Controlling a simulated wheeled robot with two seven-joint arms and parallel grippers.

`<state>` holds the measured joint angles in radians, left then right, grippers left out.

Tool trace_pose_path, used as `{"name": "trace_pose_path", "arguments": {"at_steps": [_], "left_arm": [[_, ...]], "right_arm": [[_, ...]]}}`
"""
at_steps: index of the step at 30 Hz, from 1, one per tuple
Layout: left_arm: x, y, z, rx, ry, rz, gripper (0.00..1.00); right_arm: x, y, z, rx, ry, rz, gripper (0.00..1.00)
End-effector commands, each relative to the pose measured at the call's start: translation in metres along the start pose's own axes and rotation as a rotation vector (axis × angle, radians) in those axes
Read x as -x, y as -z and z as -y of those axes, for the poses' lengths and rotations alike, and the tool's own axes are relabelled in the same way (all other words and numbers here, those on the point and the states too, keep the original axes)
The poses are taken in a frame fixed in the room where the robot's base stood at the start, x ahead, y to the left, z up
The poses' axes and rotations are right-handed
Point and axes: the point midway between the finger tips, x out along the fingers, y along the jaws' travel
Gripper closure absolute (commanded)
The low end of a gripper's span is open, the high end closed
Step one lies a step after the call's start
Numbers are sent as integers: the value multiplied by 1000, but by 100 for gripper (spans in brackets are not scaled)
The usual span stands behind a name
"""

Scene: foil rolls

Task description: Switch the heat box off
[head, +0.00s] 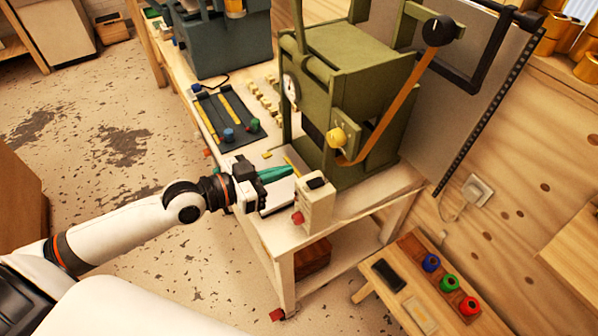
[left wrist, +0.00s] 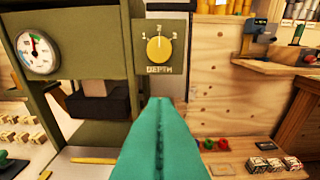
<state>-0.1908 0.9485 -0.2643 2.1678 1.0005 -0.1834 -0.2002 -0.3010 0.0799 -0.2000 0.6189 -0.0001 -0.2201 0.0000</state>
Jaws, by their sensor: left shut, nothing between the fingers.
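A small cream box (head: 316,207) with a dark switch on its top and a red knob low on its left side stands at the table's near corner in the head view; it looks like the heat box. I cannot tell which way its switch is set. My left gripper (head: 276,174) has its teal fingers closed together, empty, just left of and behind the box's top. Any contact is not clear. In the left wrist view the closed fingers (left wrist: 160,140) point toward the green press, below its yellow depth dial (left wrist: 158,49). The box is not visible there. My right gripper is out of view.
The green press (head: 345,100), with a gauge and an orange-armed lever, stands right behind the fingers. A dark tray (head: 225,117) with tools lies farther back on the table. A low wooden stand (head: 415,285) with coloured knobs is at the right. The floor at left is clear.

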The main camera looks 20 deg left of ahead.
Motion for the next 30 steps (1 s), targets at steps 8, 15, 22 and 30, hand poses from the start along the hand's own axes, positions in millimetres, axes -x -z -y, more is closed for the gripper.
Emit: {"name": "trace_pose_path", "arguments": {"at_steps": [8,15,22,30], "left_arm": [[16,-3,0,0,1,-1,100],[16,-4,0,0,1,1,100],[16,-4,0,0,1,1,100],[14,32,32,12,10,-127,100]], "right_arm": [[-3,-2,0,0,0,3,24],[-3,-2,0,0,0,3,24],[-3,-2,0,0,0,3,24],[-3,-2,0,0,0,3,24]]}}
